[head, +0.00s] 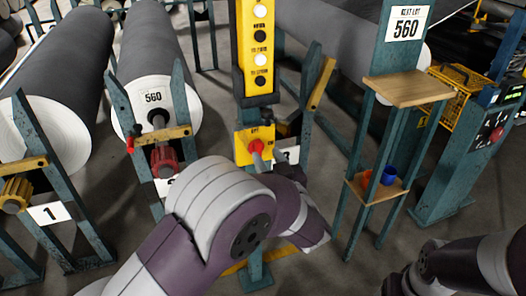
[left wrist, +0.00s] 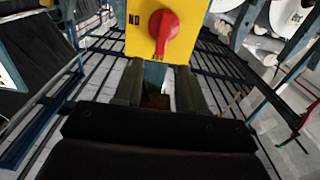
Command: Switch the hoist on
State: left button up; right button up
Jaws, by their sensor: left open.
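The hoist switch is a red rotary handle (head: 257,147) on a yellow box (head: 241,140), low on a teal post in the middle of the head view. In the left wrist view the red handle (left wrist: 163,30) points roughly up and down on the yellow box (left wrist: 188,45). Dark lettering is beside it, hard to read. My left gripper (left wrist: 160,88) is open and empty, its two fingers apart just below the box in that picture. In the head view my left arm hides most of it. My right arm enters at lower right; its gripper is dark, cut by the frame edge.
A yellow panel (head: 242,50) with black and white buttons is above the switch. Large grey rolls (head: 153,50) rest in teal stands at left. A wooden-shelved stand (head: 408,90) with red and blue cups (head: 389,175) is at right, before a control console (head: 490,135).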

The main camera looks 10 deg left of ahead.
aim_at(260, 144)
pick_arm(q)
jog(key=x, duration=0.5)
jog(key=shift+b, duration=0.35)
